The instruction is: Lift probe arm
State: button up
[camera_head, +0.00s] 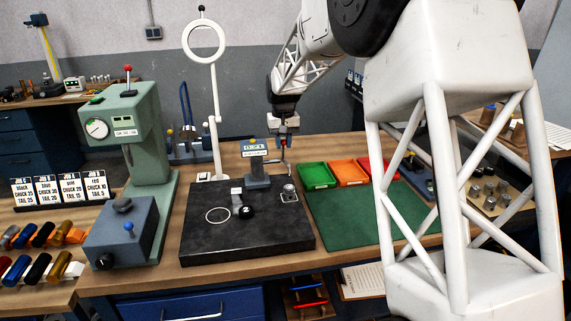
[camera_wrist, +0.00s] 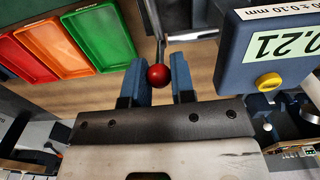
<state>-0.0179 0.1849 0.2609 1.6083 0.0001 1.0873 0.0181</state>
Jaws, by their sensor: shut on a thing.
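The gauge (camera_head: 257,178) is a blue-grey stand with a display, at the back of the black plate. In the wrist view its display block (camera_wrist: 275,45) reads 0.21 and carries a yellow button. The probe arm is a thin metal rod (camera_wrist: 160,32) beside the gauge, ending in a red ball knob (camera_wrist: 158,76). My gripper (camera_wrist: 159,82) has its two blue fingers on either side of the red knob and is shut on it. In the head view my gripper (camera_head: 284,139) is just right of the gauge display, and the knob is mostly hidden there.
The black plate (camera_head: 200,246) bears a ring and small metal parts. Green (camera_head: 317,175), orange (camera_head: 349,172) and red trays stand at the right behind a bare green mat (camera_head: 345,220). A white ring lamp (camera_head: 215,120) and a green machine (camera_head: 145,125) stand to the left.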

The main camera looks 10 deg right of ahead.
jog(key=shift+w, duration=0.25)
dwell(0.3)
jog(key=shift+w, duration=1.5)
jog(key=o, duration=0.4)
jog(key=shift+c, duration=0.2)
notch_tip(320, 180, up, 9)
dwell(1.5)
